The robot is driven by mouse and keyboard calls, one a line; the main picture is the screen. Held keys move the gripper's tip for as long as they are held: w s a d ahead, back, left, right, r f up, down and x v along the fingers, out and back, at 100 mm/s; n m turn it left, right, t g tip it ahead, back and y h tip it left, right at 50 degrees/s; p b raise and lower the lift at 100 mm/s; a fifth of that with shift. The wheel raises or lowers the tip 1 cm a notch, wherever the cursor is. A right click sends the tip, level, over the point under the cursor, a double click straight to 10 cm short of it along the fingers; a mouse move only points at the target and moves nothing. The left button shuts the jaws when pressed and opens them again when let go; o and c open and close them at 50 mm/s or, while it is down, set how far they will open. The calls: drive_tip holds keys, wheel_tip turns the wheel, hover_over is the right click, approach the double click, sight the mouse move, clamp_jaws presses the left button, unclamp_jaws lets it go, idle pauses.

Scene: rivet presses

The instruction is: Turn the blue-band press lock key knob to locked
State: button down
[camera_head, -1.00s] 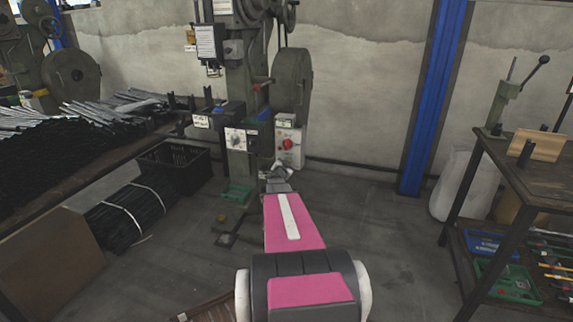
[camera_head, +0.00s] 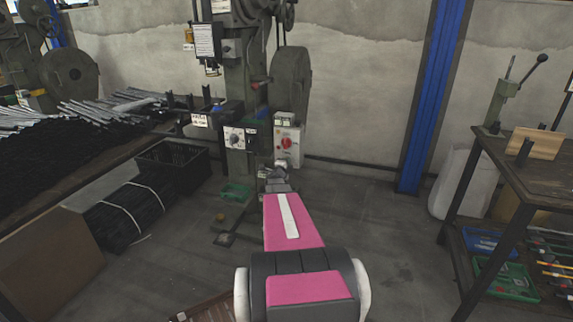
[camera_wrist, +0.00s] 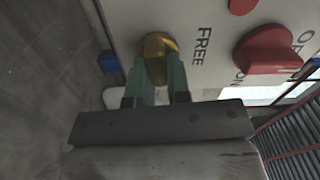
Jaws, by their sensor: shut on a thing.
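The brass lock key knob (camera_wrist: 156,58) shows at the upper middle of the wrist view, on a pale panel (camera_wrist: 200,18) with the word FREE printed beside it. My gripper (camera_wrist: 158,70) is shut on the knob with its two green fingers. The fingers hide part of the knob, and its pointing direction is hard to read. In the head view the press (camera_head: 243,80) stands at the back, with a pale control box (camera_head: 289,143) carrying a red knob. My gripper end (camera_head: 276,180) is just below this box, and the brass knob cannot be made out there.
A red switch knob (camera_wrist: 262,50) and another red part sit to the right on the panel in the wrist view. A black crate (camera_head: 172,165) and a bench of metal strips (camera_head: 70,135) stand left. A workbench (camera_head: 520,160) stands right.

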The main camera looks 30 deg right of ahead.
drive_tip(key=shift+m, duration=0.7)
drive_tip(key=shift+f, duration=0.1)
drive_tip(key=c, duration=1.1)
unclamp_jaws()
drive_tip(key=v, duration=1)
drive_tip(key=shift+s+a, duration=0.2)
drive_tip(key=shift+s, duration=0.2)
